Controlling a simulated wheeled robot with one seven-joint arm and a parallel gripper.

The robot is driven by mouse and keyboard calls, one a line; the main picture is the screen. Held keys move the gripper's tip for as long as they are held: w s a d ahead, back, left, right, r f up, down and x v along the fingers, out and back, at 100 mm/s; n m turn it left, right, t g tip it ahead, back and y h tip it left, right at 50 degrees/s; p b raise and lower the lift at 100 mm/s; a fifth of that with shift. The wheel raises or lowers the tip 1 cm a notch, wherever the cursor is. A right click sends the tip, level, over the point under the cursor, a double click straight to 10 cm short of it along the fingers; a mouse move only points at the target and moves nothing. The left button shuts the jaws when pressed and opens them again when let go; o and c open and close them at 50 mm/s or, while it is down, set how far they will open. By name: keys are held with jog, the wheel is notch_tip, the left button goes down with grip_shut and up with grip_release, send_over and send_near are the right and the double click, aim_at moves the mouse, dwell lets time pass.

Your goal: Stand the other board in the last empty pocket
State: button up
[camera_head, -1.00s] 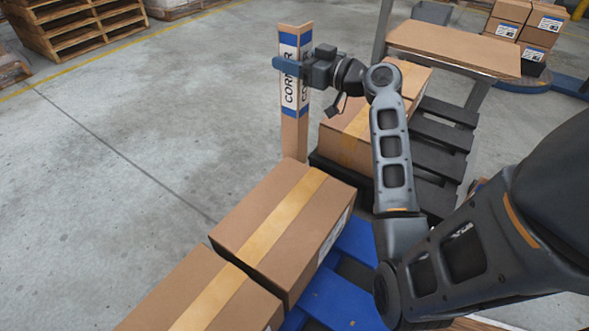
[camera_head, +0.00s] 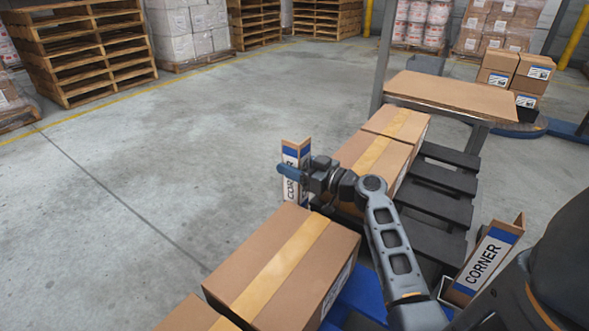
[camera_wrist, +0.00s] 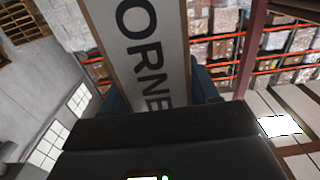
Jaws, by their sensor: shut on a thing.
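A tall brown corner board (camera_head: 294,155) with blue bands and black lettering stands upright in my gripper (camera_head: 290,172), left of the boxes. My gripper is shut on it, and the board's lettered face fills the middle of the wrist view (camera_wrist: 145,50). Its lower end is hidden behind the near box, so I cannot tell what it rests on. A second corner board (camera_head: 485,260) marked CORNER stands slightly tilted in the picture at the right of the pallet, partly behind my arm. No empty pocket can be made out.
Taped cartons stand on the pallet, a near one (camera_head: 285,262) and others behind (camera_head: 375,160). Dark slats (camera_head: 445,175) lie bare to their right. Open floor (camera_head: 150,190) lies left; stacked wooden pallets (camera_head: 80,55) stand beyond.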

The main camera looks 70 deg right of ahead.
jog(key=shift+f, duration=0.25)
jog(key=shift+f+b, duration=0.25)
jog(key=shift+b, duration=0.05)
jog(key=o, duration=1.4)
jog(key=shift+r, duration=0.1)
jog(key=shift+r+p, duration=0.15)
jog(key=shift+p, duration=0.15)
jog(key=v, duration=1.2)
jog(key=shift+r, duration=0.1)
